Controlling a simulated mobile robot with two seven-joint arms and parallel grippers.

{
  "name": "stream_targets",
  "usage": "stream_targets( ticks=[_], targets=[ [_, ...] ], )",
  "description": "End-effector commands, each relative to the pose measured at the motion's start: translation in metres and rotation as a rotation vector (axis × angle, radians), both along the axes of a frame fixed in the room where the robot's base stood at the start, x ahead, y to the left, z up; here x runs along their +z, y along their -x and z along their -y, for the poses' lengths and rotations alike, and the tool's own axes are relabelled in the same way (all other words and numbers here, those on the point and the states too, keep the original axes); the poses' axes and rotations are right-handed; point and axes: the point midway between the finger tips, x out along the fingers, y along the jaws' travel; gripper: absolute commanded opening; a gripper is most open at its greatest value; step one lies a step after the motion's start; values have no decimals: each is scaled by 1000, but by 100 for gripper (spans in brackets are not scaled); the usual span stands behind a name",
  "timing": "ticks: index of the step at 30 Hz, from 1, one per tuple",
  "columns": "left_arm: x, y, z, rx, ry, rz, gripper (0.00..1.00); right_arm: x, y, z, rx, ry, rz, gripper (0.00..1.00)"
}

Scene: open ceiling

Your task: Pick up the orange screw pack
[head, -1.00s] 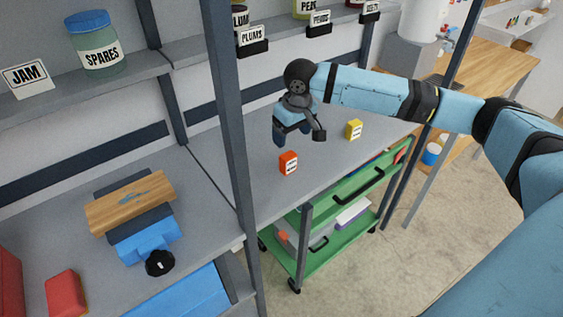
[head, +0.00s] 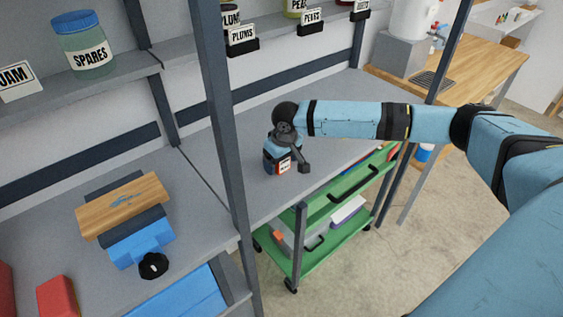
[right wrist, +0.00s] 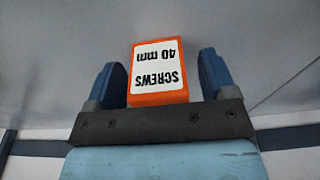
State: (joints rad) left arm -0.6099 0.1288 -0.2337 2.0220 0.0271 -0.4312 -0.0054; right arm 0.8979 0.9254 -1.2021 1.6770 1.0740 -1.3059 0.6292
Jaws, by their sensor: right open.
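The orange screw pack (right wrist: 157,72) has a white label reading "SCREWS 40 mm", upside down in the right wrist view. In the head view only a small part of the pack (head: 284,167) shows beside the fingers, on the grey bench. My right gripper (right wrist: 160,78) is open, with one blue finger on each side of the pack. In the head view the right gripper (head: 277,161) is low over the bench and hides much of the pack. My left gripper is not in view.
A dark upright post (head: 221,120) stands left of the right gripper. A shelf with a spares jar (head: 84,45) runs above the bench. A green cart (head: 330,205) stands below the bench front. A blue vise with a wooden board (head: 122,206) sits at left.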

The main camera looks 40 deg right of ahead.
Motion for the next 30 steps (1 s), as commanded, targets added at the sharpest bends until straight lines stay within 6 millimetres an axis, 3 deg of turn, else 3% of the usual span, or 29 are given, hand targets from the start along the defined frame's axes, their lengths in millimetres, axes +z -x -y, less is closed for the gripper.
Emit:
stream_targets(
  ticks=[3, 10, 23, 30],
  targets=[
    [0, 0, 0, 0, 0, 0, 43, 0, 0, 0, 0, 0, 0, 75],
    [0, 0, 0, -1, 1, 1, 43, 0, 0, 0, 0, 0, 0, 22],
    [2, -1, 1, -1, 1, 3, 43, 9, 0, 0, 0, 0, 0, 22],
    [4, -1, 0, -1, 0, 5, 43, 49, -1, 0, -1, -1, 4, 22]
  ],
)
